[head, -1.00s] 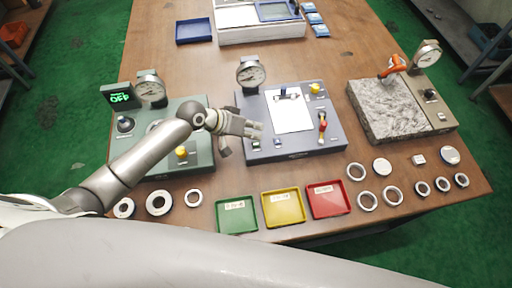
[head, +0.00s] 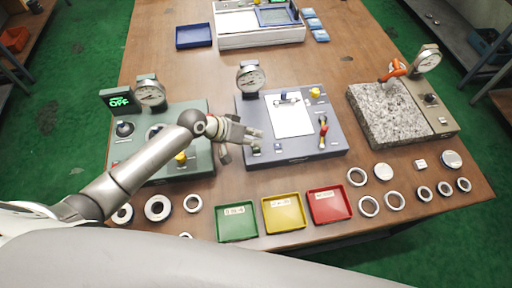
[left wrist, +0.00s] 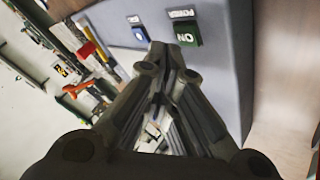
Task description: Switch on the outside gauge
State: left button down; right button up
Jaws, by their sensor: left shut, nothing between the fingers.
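A blue-grey gauge station (head: 330,150) with a round dial (head: 250,77) stands mid-table. I cannot tell from labels whether it is the outside gauge. Its front left corner carries a small green power switch (head: 256,149), with a lighter switch (head: 278,146) beside it. My left gripper (head: 258,134) is shut and empty, over that corner. In the left wrist view the closed fingers (left wrist: 164,62) point toward the green switch (left wrist: 186,33), labelled POWER and reading ON. A blue button (left wrist: 138,31) is left of it. Contact cannot be told. My right gripper is not in view.
A green station (head: 200,160) with a display (head: 119,102) reading OFF stands left, partly behind my arm. A granite station (head: 385,115) stands right. Green (head: 236,236), yellow (head: 284,228) and red trays (head: 330,221) and several rings (head: 368,206) line the front edge.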

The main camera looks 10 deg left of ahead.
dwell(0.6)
pick_arm(q)
jog(key=shift+f, duration=0.45)
jog(key=shift+f+b, duration=0.35)
dwell(0.6)
jog(key=shift+r, duration=0.1)
jog(key=shift+r+p, duration=0.7)
jog(key=shift+p, duration=0.1)
notch_tip(320, 180, up, 5)
jog(key=p, duration=0.5)
dwell(0.7)
